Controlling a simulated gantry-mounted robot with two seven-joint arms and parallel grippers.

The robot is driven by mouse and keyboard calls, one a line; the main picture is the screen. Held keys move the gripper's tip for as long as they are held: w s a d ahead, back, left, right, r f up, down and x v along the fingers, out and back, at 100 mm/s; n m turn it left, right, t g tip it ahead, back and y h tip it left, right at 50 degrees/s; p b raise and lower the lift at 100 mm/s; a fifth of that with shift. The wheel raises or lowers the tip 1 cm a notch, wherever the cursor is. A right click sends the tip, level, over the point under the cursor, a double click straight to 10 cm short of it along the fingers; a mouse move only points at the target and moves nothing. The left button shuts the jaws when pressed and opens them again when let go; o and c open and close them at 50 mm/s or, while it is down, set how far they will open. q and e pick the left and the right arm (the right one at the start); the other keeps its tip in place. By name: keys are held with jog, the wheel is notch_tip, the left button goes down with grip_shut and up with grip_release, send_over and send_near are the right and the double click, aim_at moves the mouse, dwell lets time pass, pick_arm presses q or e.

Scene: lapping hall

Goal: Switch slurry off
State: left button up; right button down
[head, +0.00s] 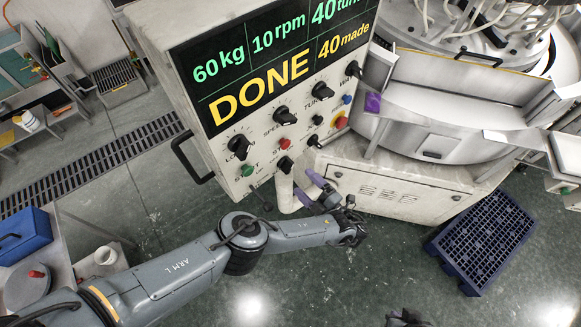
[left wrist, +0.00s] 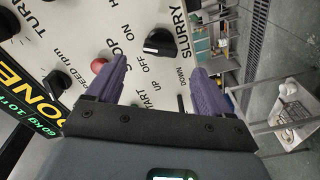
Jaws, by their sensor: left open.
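The grey-white control panel (head: 222,150) carries a display reading DONE and several knobs and buttons. The black slurry knob (head: 285,165) sits low on it, below the red stop button (head: 284,143). In the left wrist view the slurry knob (left wrist: 158,42) has a pale mark, with the labels SLURRY, OFF and ON around it. My left gripper (head: 308,187) is open and empty, its purple fingers just below and right of the knob in the head view. In the left wrist view the knob shows beyond the gap between the fingertips (left wrist: 158,85), apart from them.
The green start button (head: 247,170) and the load knob (head: 239,147) are to the left of the slurry knob. An orange-red button (head: 340,122) is to its right. The machine housing (head: 400,190) stands close to my gripper. A blue pallet (head: 485,240) lies on the floor.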

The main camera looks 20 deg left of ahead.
aim_at(291, 169)
pick_arm(q)
jog(key=shift+b+x, duration=1.3)
jog(key=shift+x, duration=2.75)
jog(key=c, duration=1)
jog(key=shift+c, duration=0.2)
